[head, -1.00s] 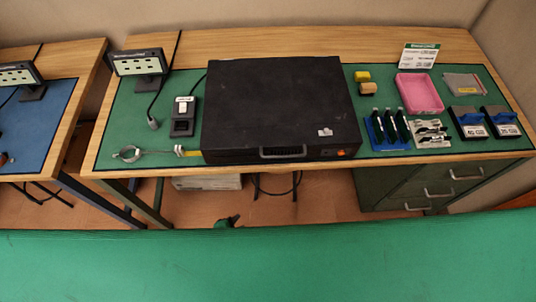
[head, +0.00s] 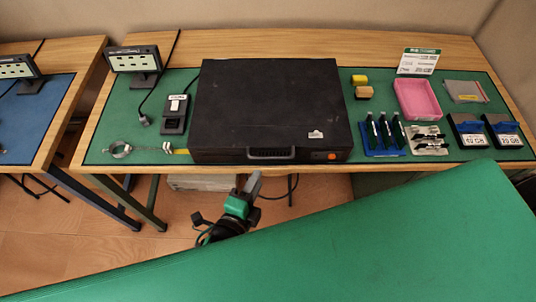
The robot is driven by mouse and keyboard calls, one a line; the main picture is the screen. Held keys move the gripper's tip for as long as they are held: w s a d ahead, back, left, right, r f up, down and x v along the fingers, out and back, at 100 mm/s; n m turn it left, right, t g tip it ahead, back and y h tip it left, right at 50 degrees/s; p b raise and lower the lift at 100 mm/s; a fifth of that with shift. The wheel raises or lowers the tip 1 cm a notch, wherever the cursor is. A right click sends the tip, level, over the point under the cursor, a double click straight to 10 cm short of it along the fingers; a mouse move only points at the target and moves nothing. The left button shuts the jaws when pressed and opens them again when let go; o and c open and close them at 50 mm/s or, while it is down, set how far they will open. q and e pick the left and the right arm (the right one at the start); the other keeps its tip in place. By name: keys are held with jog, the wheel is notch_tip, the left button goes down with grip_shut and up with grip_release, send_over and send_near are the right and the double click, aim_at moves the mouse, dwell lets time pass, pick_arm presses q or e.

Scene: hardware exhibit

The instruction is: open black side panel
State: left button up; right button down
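A black computer case (head: 265,105) lies flat on the green mat of the workbench. Its broad black side panel (head: 270,95) faces up and sits closed. A handle (head: 271,154) and an orange button (head: 332,156) are on its front edge. My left gripper (head: 253,184) is below and in front of the bench edge, under the case's handle, apart from the case. Its fingers look close together, but I cannot tell whether they are open or shut. My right gripper is not in view.
On the mat right of the case are a pink tray (head: 417,98), a blue rack of screwdrivers (head: 384,134) and two drive boxes (head: 485,131). A wrist strap (head: 121,149) lies to the left. A large green surface (head: 340,245) fills the foreground.

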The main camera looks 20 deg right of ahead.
aim_at(269, 158)
pick_arm(q)
jog(key=p+x, duration=0.1)
jog(key=x, duration=0.8)
jog(key=shift+w+d+f, duration=0.1)
jog(key=shift+w+d, duration=0.15)
jog(key=shift+c, duration=0.2)
grip_shut()
